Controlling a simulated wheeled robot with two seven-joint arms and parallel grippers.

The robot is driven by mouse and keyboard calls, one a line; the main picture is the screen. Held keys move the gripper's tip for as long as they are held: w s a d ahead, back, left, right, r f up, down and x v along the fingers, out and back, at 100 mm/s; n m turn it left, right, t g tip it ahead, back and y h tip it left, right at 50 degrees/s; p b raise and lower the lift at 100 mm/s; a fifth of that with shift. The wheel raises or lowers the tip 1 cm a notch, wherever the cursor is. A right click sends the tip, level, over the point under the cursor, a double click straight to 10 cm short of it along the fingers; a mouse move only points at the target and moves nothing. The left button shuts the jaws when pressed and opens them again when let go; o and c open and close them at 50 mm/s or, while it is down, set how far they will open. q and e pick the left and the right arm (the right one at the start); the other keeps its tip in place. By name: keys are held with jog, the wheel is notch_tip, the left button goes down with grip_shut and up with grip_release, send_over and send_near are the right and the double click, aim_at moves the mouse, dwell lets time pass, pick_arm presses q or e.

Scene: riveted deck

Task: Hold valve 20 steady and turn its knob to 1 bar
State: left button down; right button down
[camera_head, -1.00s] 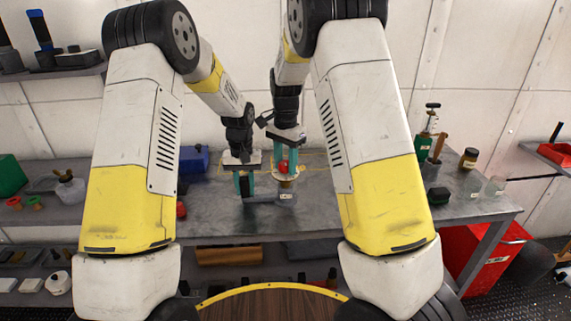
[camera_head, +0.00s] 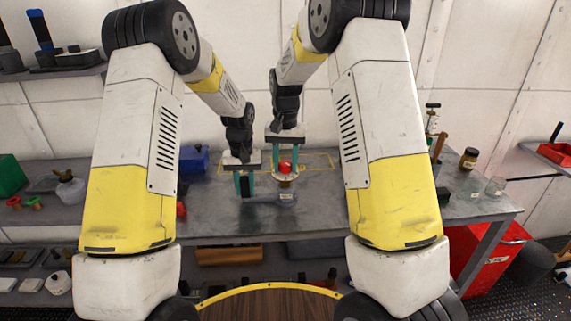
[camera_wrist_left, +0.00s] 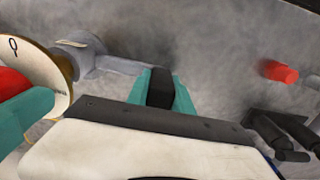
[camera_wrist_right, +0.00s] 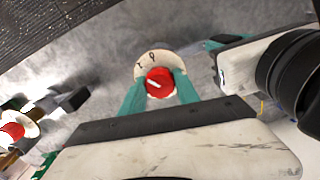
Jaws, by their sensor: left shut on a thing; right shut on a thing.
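The valve has a grey body (camera_head: 270,198) with a small label whose text is too small to read. A red knob (camera_head: 285,166) sits on top over a pale round dial (camera_wrist_right: 144,73). My left gripper (camera_head: 244,184) is shut on the valve's dark upright grip (camera_wrist_left: 160,88), at the end of its grey arm. My right gripper (camera_head: 285,170) points down with its teal fingers on both sides of the knob, shut on it. In the right wrist view the white pointer on the knob (camera_wrist_right: 160,84) points to the upper left, towards small dial marks.
A blue box (camera_head: 194,159) and a red thing (camera_head: 181,209) are left of the valve. A jar (camera_head: 468,159) and a clear cup (camera_head: 495,186) stand at the bench's right. A second red knob (camera_wrist_right: 13,131) shows in the right wrist view. Bare bench (camera_head: 325,205) lies right of the valve.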

aim_at(285, 163)
dwell(0.3)
jog(key=c, duration=0.9)
grip_release()
jog(key=shift+r, duration=0.1)
notch_tip(285, 163, up, 12)
pick_arm(q)
jog(key=c, duration=1)
grip_release()
jog(key=shift+c, duration=0.2)
